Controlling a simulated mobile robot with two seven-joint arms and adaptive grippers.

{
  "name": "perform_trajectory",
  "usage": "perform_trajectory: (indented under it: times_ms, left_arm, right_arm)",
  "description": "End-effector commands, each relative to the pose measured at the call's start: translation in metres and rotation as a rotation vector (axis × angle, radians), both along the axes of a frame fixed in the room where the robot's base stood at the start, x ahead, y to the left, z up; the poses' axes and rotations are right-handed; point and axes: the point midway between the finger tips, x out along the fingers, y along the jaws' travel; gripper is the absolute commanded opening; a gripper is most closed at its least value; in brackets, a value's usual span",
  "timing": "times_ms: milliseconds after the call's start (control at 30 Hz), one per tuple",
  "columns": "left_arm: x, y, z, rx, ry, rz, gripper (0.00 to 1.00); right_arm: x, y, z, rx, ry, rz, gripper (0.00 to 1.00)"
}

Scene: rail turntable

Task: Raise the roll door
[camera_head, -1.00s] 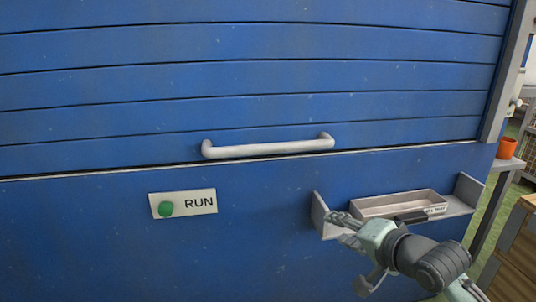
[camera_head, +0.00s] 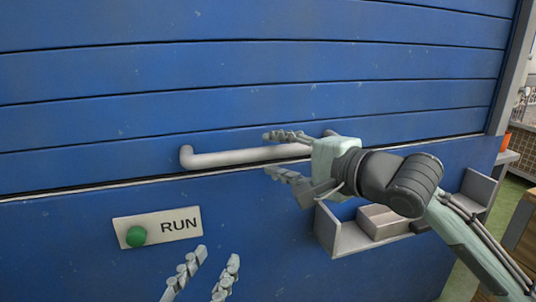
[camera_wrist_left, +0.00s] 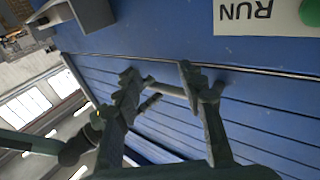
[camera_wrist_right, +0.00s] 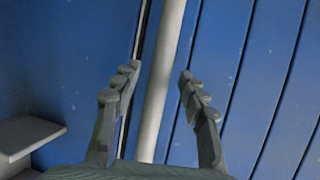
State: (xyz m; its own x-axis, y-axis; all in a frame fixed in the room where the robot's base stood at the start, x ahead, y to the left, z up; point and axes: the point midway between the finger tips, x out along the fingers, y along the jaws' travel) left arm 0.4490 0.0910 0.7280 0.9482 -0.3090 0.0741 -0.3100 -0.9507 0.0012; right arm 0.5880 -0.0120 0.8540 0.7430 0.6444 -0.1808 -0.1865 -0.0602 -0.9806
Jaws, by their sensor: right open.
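The blue slatted roll door (camera_head: 240,85) is down, its bottom edge meeting the blue lower panel along a dark seam. A white bar handle (camera_head: 228,158) is fixed across its lowest slat. My right gripper (camera_head: 276,154) is open at the right part of the handle, fingers above and below the bar. In the right wrist view the handle (camera_wrist_right: 160,85) runs between the two open fingers (camera_wrist_right: 157,85), with gaps on both sides. My left gripper (camera_head: 209,271) is open and empty, below the handle near the RUN sign; it also shows in the left wrist view (camera_wrist_left: 158,78).
A RUN sign (camera_head: 180,224) with a green button (camera_head: 136,236) sits on the panel at lower left. A grey shelf (camera_head: 345,238) holding a tray (camera_head: 380,222) juts out at lower right, below my right arm. An orange cup (camera_head: 505,141) stands at far right.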

Motion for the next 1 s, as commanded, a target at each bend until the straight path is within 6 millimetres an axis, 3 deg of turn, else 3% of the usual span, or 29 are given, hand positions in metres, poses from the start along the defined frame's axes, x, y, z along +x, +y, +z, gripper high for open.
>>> perform_trajectory:
  times_ms: [200, 533, 867, 1000]
  left_arm:
    - [-0.002, -0.004, 0.012, -0.027, -0.052, -0.01, 0.4]
    - [-0.003, -0.005, 0.014, -0.032, -0.062, -0.012, 0.4]
    - [-0.003, -0.005, 0.014, -0.032, -0.062, -0.012, 0.4]
    - [-0.003, -0.005, 0.014, -0.031, -0.062, -0.012, 0.4]
  right_arm:
    - [0.017, 0.015, -0.004, 0.001, -0.001, 0.0, 0.43]
    - [0.02, 0.017, -0.005, -0.001, -0.001, 0.0, 0.41]
    - [0.02, 0.017, -0.005, -0.001, -0.001, 0.0, 0.0]
    - [0.02, 0.017, -0.005, -0.001, -0.001, 0.0, 0.0]
